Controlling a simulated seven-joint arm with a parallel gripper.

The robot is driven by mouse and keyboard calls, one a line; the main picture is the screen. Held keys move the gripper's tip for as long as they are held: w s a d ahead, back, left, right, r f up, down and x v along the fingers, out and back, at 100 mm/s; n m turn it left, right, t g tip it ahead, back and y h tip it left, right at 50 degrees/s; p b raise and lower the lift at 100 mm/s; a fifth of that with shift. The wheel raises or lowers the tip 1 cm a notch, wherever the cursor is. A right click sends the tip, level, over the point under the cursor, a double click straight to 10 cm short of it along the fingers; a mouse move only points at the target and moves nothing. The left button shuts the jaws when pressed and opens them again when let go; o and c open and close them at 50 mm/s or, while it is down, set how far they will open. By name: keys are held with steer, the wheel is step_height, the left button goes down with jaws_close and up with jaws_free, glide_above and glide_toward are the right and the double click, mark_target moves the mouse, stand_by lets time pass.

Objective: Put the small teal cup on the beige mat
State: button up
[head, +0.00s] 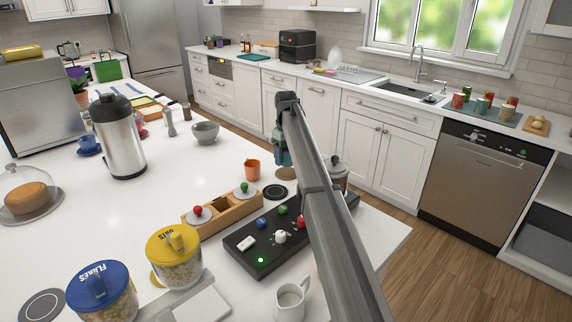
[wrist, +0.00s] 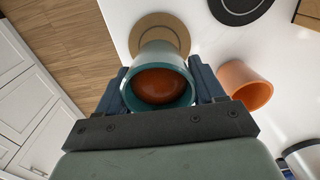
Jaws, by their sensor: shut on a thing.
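The small teal cup (wrist: 160,52) is between the two fingers of my gripper (wrist: 160,92) in the wrist view. Its mouth faces the camera and shows a rounded orange-brown content. The round beige mat (wrist: 179,30) lies on the white counter just beyond the cup, which covers part of it in this view. I cannot tell the gap between cup and mat. In the head view my gripper (head: 282,158) is above the counter's far edge, and the beige mat (head: 286,173) shows just below it, partly hidden by my arm. The cup is hard to make out there.
An orange cup (head: 252,170) stands left of the mat; it is also in the wrist view (wrist: 247,84). A dark round mat (head: 275,192) lies close by. A wooden box with lidded pots (head: 222,222) and a black control panel (head: 258,262) are nearer.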

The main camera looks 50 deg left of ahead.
steer(key=shift+f, duration=1.8)
steer(key=o, duration=1.3)
steer(key=shift+f, duration=0.15)
step_height(320, 180, up, 12)
steer(key=shift+r, duration=0.15)
